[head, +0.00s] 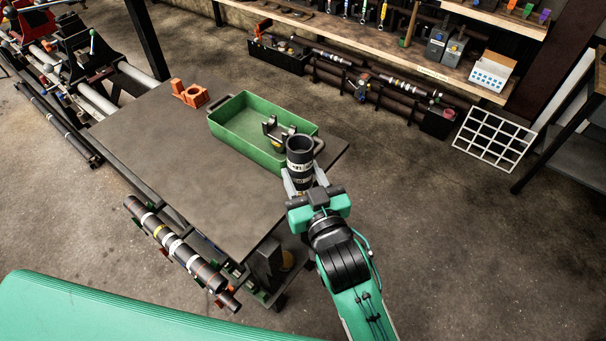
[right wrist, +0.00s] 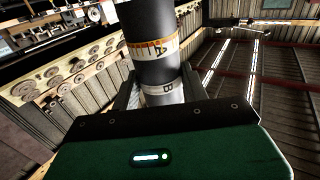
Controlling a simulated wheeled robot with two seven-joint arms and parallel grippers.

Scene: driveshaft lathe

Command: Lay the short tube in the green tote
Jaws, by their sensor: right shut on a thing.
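The short tube (head: 300,160) is dark with pale lettered bands and stands roughly upright in my right gripper (head: 299,184). The gripper is shut on its lower part. In the right wrist view the tube (right wrist: 151,50) shows an orange-edged band marked A and a pale band marked B, between the fingers (right wrist: 160,92). The green tote (head: 225,121) sits on the dark table, just behind and left of the tube. A dark metal part (head: 275,133) shows in the tote's right end, partly hidden by the tube. My left gripper is not in view.
The dark table (head: 160,135) has bare room left of the tote. Orange blocks (head: 190,93) lie at its back edge. A long banded shaft (head: 175,245) lies along the front left side. A wooden workbench (head: 400,58) stands behind; a white grid (head: 495,138) is on the floor.

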